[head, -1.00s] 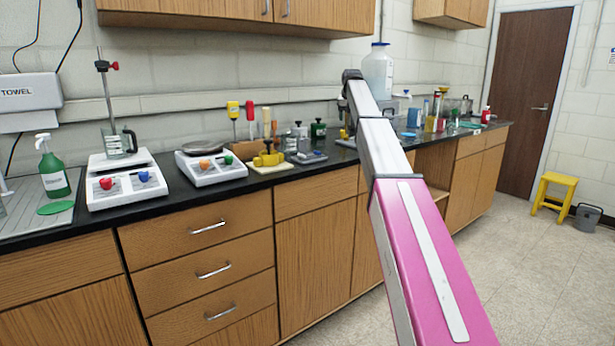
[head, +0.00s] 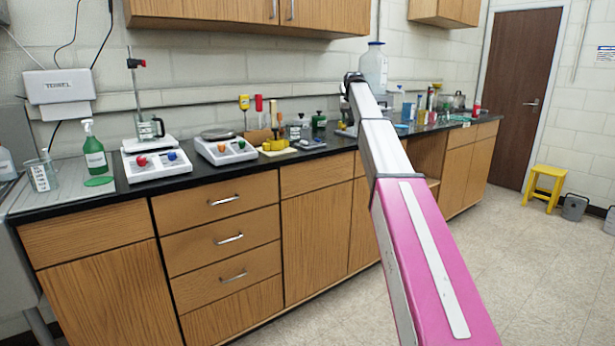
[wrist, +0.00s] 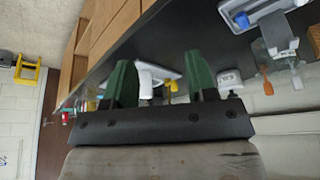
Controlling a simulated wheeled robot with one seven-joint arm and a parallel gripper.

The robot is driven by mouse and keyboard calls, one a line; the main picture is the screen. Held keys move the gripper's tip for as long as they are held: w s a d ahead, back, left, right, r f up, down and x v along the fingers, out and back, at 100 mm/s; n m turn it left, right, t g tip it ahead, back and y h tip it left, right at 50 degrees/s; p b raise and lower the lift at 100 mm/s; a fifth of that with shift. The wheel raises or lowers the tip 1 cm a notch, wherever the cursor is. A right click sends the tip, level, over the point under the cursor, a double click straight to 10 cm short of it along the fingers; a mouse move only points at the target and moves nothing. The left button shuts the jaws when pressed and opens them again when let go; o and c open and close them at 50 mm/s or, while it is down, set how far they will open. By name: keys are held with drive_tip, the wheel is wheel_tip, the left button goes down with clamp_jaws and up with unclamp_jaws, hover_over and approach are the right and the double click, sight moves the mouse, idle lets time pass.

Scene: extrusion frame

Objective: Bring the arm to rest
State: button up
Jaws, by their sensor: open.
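My arm (head: 415,225), pink and white, reaches forward and up over the lab counter in the head view. Its dark far end (head: 353,78) is in front of the back wall, near a large clear bottle with a blue cap (head: 374,68). My gripper's fingers are hidden in the head view. In the wrist view my gripper (wrist: 161,78) shows two green fingers set apart, with nothing held between them. Counter items show behind and between the fingers; no contact is visible.
The black counter (head: 185,183) carries two hotplate-like devices (head: 155,160), a green spray bottle (head: 94,150) and several small tools and bottles. Wall cabinets (head: 235,12) hang above. Floor (head: 545,270) is clear at right, before a yellow stool (head: 544,185) and grey bucket (head: 575,207).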

drive_tip(key=s+f+g, duration=0.1)
drive_tip(key=s+f, duration=0.9)
drive_tip(key=f, duration=0.6)
drive_tip(key=s+f+g, duration=0.1)
drive_tip(key=s+f, duration=0.9)
drive_tip(key=f, duration=0.5)
drive_tip(key=s+f, duration=0.7)
drive_tip(key=s, duration=0.4)
drive_tip(key=s+f+g, duration=0.1)
drive_tip(key=s+f, duration=0.6)
drive_tip(key=s, duration=0.4)
drive_tip(key=s+f+g, duration=0.1)
drive_tip(key=s+f, duration=0.6)
drive_tip(key=s, duration=0.3)
drive_tip(key=shift+s+d+f, duration=0.15)
drive_tip(key=shift+s, duration=0.25)
